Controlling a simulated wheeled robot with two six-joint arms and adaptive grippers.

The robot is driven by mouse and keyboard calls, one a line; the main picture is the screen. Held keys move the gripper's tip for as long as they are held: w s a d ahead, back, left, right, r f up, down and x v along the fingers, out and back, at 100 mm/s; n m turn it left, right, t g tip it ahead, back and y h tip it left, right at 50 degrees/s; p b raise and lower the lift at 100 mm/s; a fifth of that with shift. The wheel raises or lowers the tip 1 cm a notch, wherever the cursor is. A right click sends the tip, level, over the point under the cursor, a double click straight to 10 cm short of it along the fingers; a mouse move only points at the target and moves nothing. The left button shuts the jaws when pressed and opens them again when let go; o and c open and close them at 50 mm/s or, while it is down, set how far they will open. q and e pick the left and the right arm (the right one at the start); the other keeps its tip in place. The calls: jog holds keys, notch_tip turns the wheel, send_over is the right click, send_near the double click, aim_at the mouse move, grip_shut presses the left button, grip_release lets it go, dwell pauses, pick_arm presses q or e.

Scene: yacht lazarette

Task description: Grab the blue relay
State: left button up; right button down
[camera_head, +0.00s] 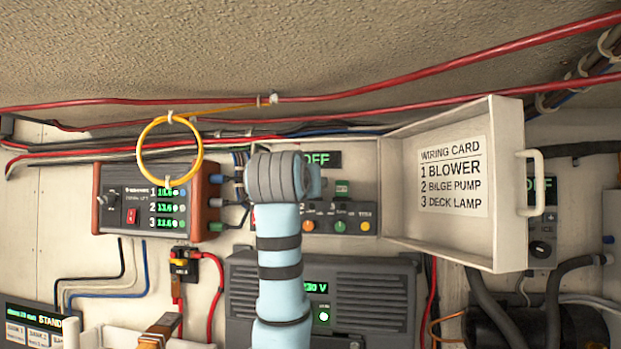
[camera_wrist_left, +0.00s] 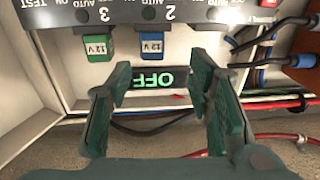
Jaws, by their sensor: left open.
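The blue relay (camera_wrist_left: 152,47), marked 12 V, sits plugged in below number 2 on the switch panel in the left wrist view, which shows the panel upside down. My left gripper (camera_wrist_left: 160,72) is open and empty. Its two dark green fingers point at the panel, with the blue relay between and beyond their tips, apart from them. A green relay (camera_wrist_left: 97,46), also marked 12 V, sits beside it below number 3, near one fingertip. In the head view my left wrist hides the blue relay; the green relay (camera_head: 343,187) shows just right of it. My right gripper is not in view.
An open white cover (camera_head: 508,190) with a wiring card juts out right of the panel (camera_head: 340,222). A lit OFF display (camera_wrist_left: 158,80) lies between the fingers. Cables (camera_wrist_left: 265,45) run close to one finger. A yellow cable loop (camera_head: 141,152) hangs at left.

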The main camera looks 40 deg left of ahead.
pick_arm(q)
jog(key=p+x, duration=0.1)
jog(key=x, duration=0.1)
jog(key=p+x, duration=0.1)
jog(key=x, duration=0.2)
jog(key=d+p+x, duration=0.1)
jog(key=x, duration=0.1)
jog(key=shift+w+r, duration=0.2)
jog(key=shift+w, duration=0.4)
jog(key=shift+w+a+f+p, duration=0.1)
jog(key=shift+w+a+p, duration=0.05)
jog(key=shift+w+p, duration=0.15)
jog(key=shift+s, duration=0.55)
jog(key=shift+c, duration=0.2)
jog(key=shift+s, duration=0.2)
jog(key=c, duration=0.6)
jog(key=shift+w, duration=0.1)
jog(key=c, duration=0.5)
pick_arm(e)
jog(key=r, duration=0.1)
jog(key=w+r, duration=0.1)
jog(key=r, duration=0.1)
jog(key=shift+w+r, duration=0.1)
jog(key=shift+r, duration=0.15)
pick_arm(q)
jog(key=shift+o, duration=0.2)
